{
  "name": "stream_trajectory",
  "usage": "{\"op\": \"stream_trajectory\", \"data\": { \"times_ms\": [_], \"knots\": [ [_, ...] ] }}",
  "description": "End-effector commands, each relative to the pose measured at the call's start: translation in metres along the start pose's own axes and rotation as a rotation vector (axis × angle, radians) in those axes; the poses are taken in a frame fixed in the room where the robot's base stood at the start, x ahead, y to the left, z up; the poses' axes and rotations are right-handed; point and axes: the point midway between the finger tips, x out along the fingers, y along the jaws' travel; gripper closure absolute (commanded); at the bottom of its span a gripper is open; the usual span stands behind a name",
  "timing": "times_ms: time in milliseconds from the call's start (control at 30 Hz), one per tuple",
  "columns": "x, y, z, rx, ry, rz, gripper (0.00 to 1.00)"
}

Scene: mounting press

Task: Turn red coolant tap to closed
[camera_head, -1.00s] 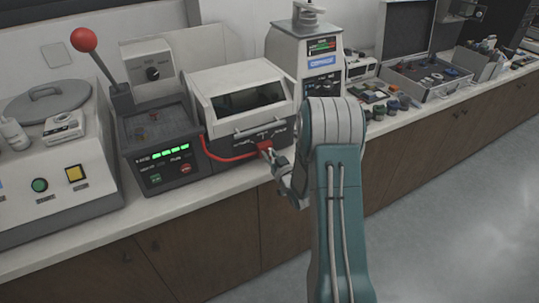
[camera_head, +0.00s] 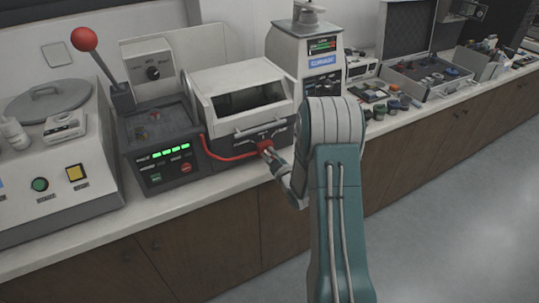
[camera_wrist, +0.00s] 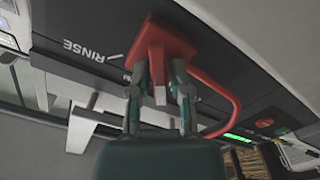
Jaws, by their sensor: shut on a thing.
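The red coolant tap (camera_head: 264,146) is on the dark front panel of the white-lidded machine. In the wrist view the red tap (camera_wrist: 165,45) fills the space at my fingertips, with a white mark on its near part. My gripper (camera_head: 268,153) is at the front of the machine. In the wrist view its two fingers (camera_wrist: 158,78) are closed on either side of the tap. The word RINSE stands on the panel left of the tap, upside down in this view. The other panel labels are partly hidden by the tap and fingers.
A red hose (camera_head: 228,156) curves along the machine's front left. A grey control box (camera_head: 168,165) with green lights stands left, with a red-knobbed lever (camera_head: 85,40) behind it. The white-lidded machine (camera_head: 235,80) has a bar handle. A tall grey unit (camera_head: 305,50) stands at right.

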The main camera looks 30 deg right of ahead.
Motion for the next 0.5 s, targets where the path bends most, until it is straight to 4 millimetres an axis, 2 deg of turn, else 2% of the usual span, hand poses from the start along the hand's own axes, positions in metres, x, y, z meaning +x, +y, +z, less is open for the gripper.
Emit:
{"op": "stream_trajectory", "data": {
  "times_ms": [200, 500],
  "knots": [
    [0.0008, -0.0018, -0.0008, -0.117, 0.003, -0.003, 1.0],
    [0.0008, -0.0025, -0.0007, -0.185, 0.003, -0.003, 1.0]
  ]
}}
